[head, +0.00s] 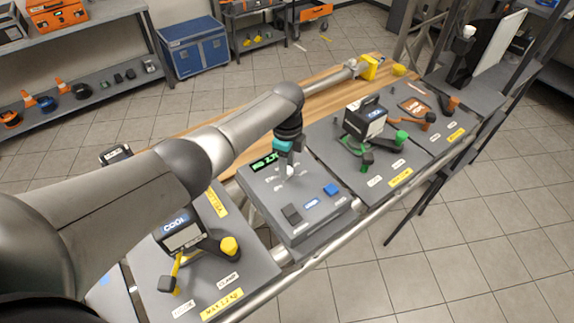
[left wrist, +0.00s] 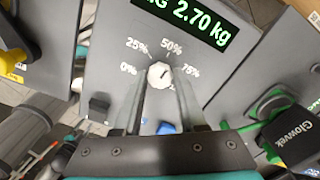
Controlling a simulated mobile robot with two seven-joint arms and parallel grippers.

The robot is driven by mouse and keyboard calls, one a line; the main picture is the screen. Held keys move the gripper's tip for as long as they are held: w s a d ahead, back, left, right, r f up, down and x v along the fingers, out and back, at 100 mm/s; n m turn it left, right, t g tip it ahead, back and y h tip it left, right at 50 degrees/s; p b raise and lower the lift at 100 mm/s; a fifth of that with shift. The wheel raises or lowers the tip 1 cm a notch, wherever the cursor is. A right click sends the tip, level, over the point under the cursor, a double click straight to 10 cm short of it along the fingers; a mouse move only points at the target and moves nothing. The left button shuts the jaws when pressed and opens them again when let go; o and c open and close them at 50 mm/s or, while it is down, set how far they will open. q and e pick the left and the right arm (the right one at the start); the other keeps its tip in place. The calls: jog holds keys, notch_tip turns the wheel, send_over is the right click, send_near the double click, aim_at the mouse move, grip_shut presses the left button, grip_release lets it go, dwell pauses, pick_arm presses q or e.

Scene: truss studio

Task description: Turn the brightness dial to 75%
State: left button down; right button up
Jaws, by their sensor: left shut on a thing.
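The brightness dial (left wrist: 160,75) is a small round pale knob on a grey control box (head: 270,187). In the left wrist view, printed marks 0%, 25%, 50% and 75% run around it from left to right. A small dark mark shows on the knob toward its upper right, but I cannot tell its exact setting. My left gripper (head: 290,173) reaches down over the box and is shut on the dial, one finger on each side; its fingers also show in the left wrist view (left wrist: 160,88). In the head view the fingers mostly hide the dial. My right gripper is not in view.
The box has a green display (left wrist: 188,18) reading 2.70 kg, a black button (head: 291,213) and a blue button (head: 331,189). Grey panels with a yellow-handled clamp (head: 229,246) and a green-handled clamp (head: 401,137) flank it. A metal rail (head: 335,242) runs along the front.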

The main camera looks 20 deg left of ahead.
pick_arm(q)
jog(key=m, duration=0.5)
jog(key=shift+m+b, duration=0.3)
jog(key=shift+b, duration=0.05)
jog(key=m, duration=0.4)
jog(key=shift+m+b, duration=0.4)
jog(key=shift+c, duration=2.4)
grip_release()
notch_tip(320, 180, up, 15)
jog(key=shift+r, duration=0.15)
